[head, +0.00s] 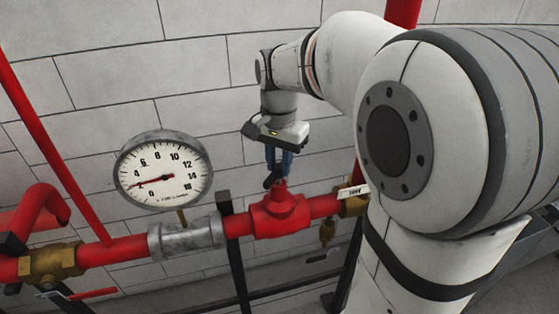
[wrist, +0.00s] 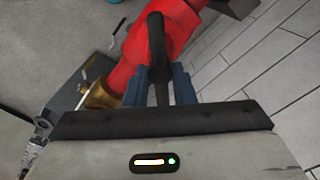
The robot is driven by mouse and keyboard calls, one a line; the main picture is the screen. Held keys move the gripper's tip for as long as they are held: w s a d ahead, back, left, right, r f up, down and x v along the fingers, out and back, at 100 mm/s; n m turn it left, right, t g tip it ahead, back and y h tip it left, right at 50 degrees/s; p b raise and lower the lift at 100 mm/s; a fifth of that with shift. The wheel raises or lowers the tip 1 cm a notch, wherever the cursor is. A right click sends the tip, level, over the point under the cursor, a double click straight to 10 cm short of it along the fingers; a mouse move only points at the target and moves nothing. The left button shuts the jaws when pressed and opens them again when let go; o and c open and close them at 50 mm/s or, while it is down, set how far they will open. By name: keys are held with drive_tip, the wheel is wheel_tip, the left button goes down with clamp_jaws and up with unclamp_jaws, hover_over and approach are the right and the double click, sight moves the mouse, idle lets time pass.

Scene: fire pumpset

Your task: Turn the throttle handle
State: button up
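The throttle handle is a black lever (wrist: 157,45). In the wrist view it rises from between my fingers over a red valve body (wrist: 178,25). In the head view the dark handle (head: 270,181) shows just above the red valve (head: 280,214), partly hidden by my gripper. My gripper (wrist: 161,80) has two blue fingers, one on each side of the handle. It points down over the valve in the head view (head: 278,168). The gap between fingers and handle is very small, and I cannot tell whether they touch it.
A pressure gauge (head: 163,171) stands on the grey pipe fitting (head: 187,238) left of the valve. A brass valve (head: 52,263) is at the far left, and another brass fitting (head: 352,200) with a white tag (head: 352,192) is on the right. A black post (head: 234,250) stands below the pipe.

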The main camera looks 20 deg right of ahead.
clamp_jaws()
drive_tip(key=shift+n, duration=0.3)
drive_tip(key=n, duration=0.4)
drive_tip(key=shift+n+b, duration=0.3)
drive_tip(key=shift+n, duration=1.8)
drive_tip(key=shift+o, duration=1.7)
unclamp_jaws()
